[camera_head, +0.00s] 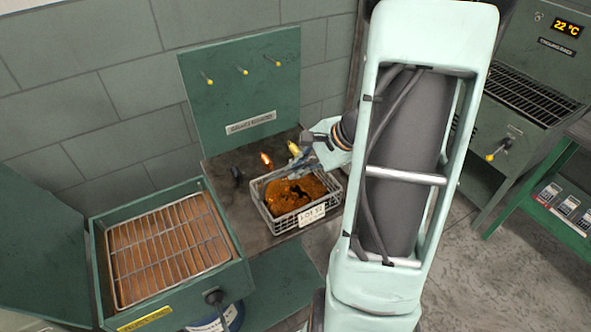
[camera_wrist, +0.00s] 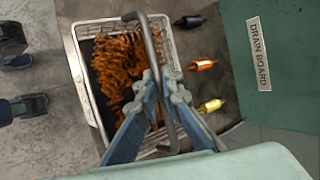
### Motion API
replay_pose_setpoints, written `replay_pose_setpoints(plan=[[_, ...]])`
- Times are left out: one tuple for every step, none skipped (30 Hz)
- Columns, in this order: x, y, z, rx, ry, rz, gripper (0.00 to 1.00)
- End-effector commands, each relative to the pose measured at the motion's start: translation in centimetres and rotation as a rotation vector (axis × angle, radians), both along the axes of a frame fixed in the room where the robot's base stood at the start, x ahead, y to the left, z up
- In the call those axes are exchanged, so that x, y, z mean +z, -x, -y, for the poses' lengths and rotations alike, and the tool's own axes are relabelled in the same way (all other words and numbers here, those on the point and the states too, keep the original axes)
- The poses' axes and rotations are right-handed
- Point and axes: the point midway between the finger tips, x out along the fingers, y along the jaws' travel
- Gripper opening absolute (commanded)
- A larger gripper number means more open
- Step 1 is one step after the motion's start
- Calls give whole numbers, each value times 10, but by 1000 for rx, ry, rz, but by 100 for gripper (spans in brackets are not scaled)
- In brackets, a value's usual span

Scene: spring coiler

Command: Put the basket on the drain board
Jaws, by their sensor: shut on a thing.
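The basket (camera_head: 282,222) is a light wire basket holding rusty orange coiled pieces, with a white tag on its front. It also shows in the wrist view (camera_wrist: 84,88). My gripper (camera_head: 300,163) is above the basket, its blue fingers (camera_wrist: 158,80) shut on the grey arched handle. The basket is over the front part of a dark worktop (camera_head: 228,170); I cannot tell whether it touches it. A green upright panel (camera_head: 225,85) with several yellow-tipped pegs stands behind the worktop. In the wrist view its label (camera_wrist: 258,54) reads DRAIN BOARD.
A green box with a wire rack (camera_head: 165,250) is at left. A green machine (camera_head: 530,75) and a shelf stand at right.

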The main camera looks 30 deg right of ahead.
Motion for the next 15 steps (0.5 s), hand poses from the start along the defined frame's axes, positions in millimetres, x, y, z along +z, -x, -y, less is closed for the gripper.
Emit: replay_pose_setpoints(plan=[[2, -1, 0, 0, 0, 2, 0], [2, -1, 0, 0, 0, 2, 0], [1, -1, 0, 0, 0, 2, 0], [0, -1, 0, 0, 0, 2, 0], [-1, -1, 0, 0, 0, 2, 0], [-2, -1, 0, 0, 0, 2, 0], [-3, -1, 0, 0, 0, 2, 0], [-2, 0, 0, 0, 0, 0, 10], [-2, 0, 0, 0, 0, 0, 14], [-2, 0, 0, 0, 0, 0, 17], [-2, 0, 0, 0, 0, 0, 21], [-2, 0, 0, 0, 0, 0, 24], [-2, 0, 0, 0, 0, 0, 24], [-2, 0, 0, 0, 0, 0, 24], [-2, 0, 0, 0, 0, 0, 24]])
